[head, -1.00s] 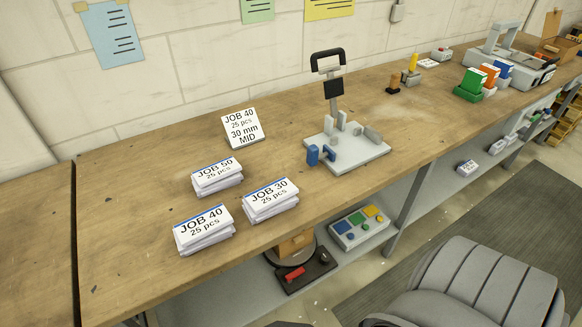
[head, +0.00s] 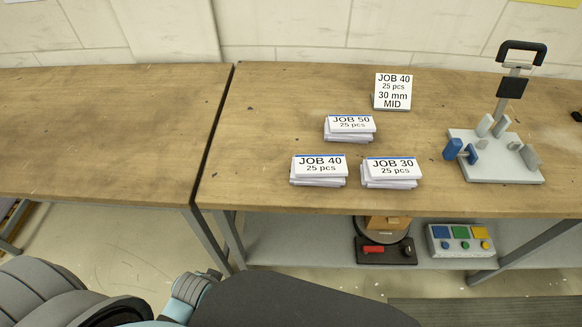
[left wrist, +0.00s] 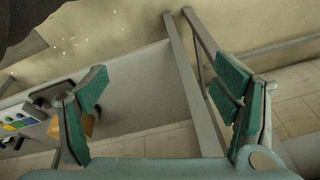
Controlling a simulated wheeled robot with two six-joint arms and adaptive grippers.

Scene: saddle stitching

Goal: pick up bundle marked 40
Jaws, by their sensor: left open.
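The bundle marked JOB 40 (head: 319,169) lies on the wooden bench near its front edge, left of the bundle marked JOB 30 (head: 391,172). The bundle marked JOB 50 (head: 349,128) lies behind them. A sign card (head: 393,92) reading JOB 40, 25 pcs, 30 mm MID stands at the back. My left gripper (left wrist: 160,112) shows in the left wrist view with its green-padded fingers wide apart and nothing between them. Below it are the floor and the under-bench frame; no bundle shows there. My right gripper is not in view.
A stapler-like press (head: 497,155) with a black handle stands right of the bundles. A shelf (head: 300,240) under the bench holds a button box (head: 460,241) and a red-handled item (head: 386,250). The bench left of the bundles is clear.

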